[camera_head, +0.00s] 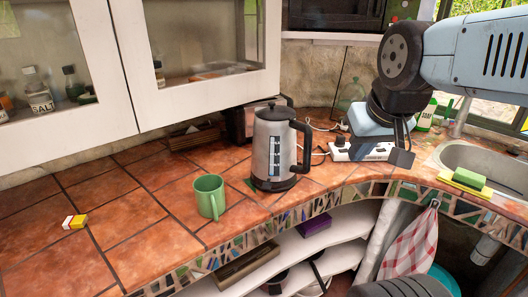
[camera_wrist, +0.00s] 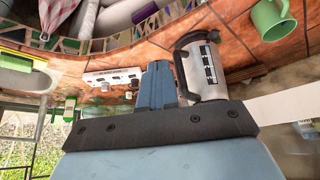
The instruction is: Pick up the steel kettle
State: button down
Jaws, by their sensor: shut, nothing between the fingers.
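The steel kettle (camera_head: 272,150) stands upright on the tiled counter in the head view. It has a black lid, a black base and a black handle on its right side. In the wrist view the kettle (camera_wrist: 204,72) appears upside down, just right of my fingers, with its handle towards them. My gripper (camera_wrist: 159,68) is shut and empty, its blue fingers together. The fingers appear apart from the kettle, though the depth between them is hard to judge. In the head view my arm's end is right of the kettle, above the counter, and the fingertips cannot be made out.
A green mug (camera_head: 209,196) stands left of the kettle. A white power strip (camera_head: 362,152) lies to its right, with cables behind. A sink (camera_head: 480,165) with a green sponge (camera_head: 468,179) is at the far right. White wall cabinets (camera_head: 205,95) overhang the back. The front-left tiles are mostly clear.

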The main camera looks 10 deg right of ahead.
aim_at(274, 152)
jog(key=u, duration=1.15)
jog(key=k, duration=1.4)
jog(key=z, duration=0.65)
jog(key=i, duration=1)
jog(key=u, duration=0.05)
